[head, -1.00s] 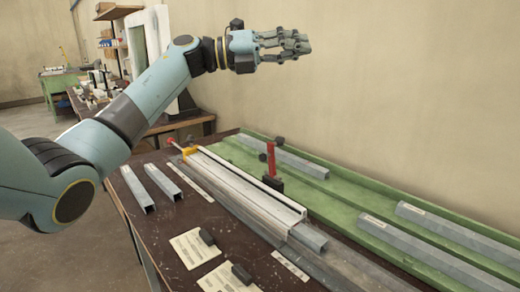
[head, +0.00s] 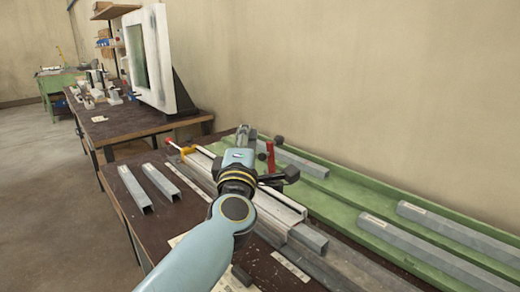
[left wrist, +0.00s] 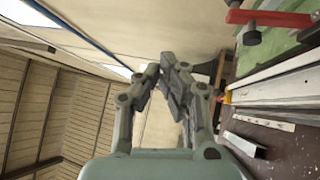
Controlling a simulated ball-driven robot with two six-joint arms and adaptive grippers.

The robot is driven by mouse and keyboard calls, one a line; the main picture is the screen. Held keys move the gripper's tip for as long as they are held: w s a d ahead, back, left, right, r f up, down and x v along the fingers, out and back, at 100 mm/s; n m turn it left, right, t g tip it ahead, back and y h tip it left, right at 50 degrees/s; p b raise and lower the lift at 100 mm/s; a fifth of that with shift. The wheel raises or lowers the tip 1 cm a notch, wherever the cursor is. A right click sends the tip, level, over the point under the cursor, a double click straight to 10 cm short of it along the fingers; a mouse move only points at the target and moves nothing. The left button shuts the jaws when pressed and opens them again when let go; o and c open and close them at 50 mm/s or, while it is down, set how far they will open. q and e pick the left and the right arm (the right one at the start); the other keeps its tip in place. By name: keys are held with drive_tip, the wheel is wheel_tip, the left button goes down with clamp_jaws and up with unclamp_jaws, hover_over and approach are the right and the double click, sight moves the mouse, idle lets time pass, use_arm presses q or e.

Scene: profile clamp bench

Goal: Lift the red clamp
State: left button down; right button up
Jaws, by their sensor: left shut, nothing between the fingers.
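The red clamp (head: 270,157) stands upright at the far rail by the green tray, with a dark knob beside its top. Its lower part is hidden behind my left arm. It also shows in the left wrist view as a red bar (left wrist: 270,18) at the upper right, with dark knobs. My left gripper (head: 243,131) is left of the clamp in the head view, apart from it as far as I can tell. Its fingers are closed together and empty in the left wrist view (left wrist: 170,73). My right gripper is not in view.
A pale profile (head: 283,207) lies along the bench with a yellow clamp end (head: 187,151) at its far end. Two short grey profiles (head: 160,182) lie to the left. The green tray (head: 350,187) holds more grey profiles along the wall.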

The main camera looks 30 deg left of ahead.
sight(273, 158)
use_arm(q)
drive_tip(key=s+d+f+n+g, duration=0.1)
drive_tip(key=s+d+f+g, duration=0.1)
drive_tip(key=s+f, duration=0.45)
drive_tip(key=w+a, duration=0.3)
drive_tip(key=w, duration=1.1)
drive_tip(key=shift+w+f+h, duration=0.15)
drive_tip(key=shift+f+h, duration=0.1)
drive_tip(key=shift+h, duration=0.05)
drive_tip(key=shift+d, duration=0.1)
